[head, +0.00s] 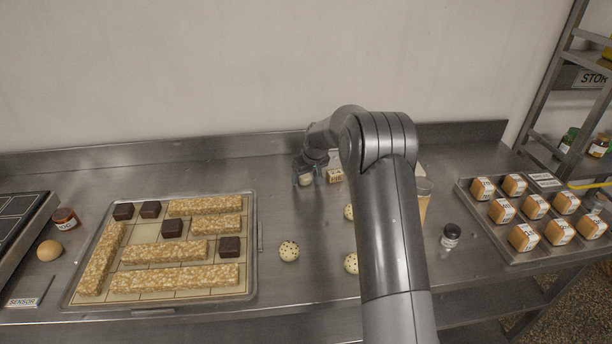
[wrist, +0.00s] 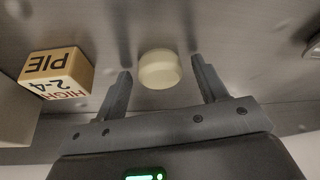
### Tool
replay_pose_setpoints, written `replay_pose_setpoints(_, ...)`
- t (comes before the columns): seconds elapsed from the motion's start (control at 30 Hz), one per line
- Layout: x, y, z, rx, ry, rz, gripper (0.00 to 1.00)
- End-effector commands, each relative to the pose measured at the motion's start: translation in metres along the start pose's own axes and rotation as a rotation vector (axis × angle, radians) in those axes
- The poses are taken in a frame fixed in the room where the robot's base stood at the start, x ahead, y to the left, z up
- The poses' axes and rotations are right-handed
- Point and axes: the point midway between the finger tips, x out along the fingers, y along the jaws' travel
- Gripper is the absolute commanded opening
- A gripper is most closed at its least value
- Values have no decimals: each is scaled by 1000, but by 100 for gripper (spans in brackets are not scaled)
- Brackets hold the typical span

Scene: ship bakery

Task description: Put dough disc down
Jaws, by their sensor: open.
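The dough disc (wrist: 160,70) is a pale, cream-coloured short cylinder. It rests on the steel counter and lies between and just beyond the tips of my open gripper (wrist: 160,76) in the wrist view. Clear gaps show between it and both fingers. In the head view the disc (head: 305,180) shows small under my gripper (head: 306,173), near the back of the counter.
A wooden block marked PIE (wrist: 55,75) stands close beside my gripper; it also shows in the head view (head: 335,175). Speckled balls (head: 289,251) lie nearer the front. A tray (head: 252,270) of oat bars and dark cubes is left, a tray of loaves (head: 468,205) right.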

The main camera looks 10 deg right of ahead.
Motion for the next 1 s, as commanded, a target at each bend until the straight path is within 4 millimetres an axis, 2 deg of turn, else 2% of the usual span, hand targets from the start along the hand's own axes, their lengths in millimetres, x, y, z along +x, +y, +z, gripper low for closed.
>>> replay_pose_setpoints(0.17,-4,0,-2,0,2,1,66)
replay_pose_setpoints(0.27,-15,0,-2,0,1,1,66)
replay_pose_setpoints(0.7,-102,0,-2,0,2,1,66)
replay_pose_setpoints(0.93,-125,-1,0,1,0,2,66)
replay_pose_setpoints(1.0,-137,-4,2,4,2,7,66)
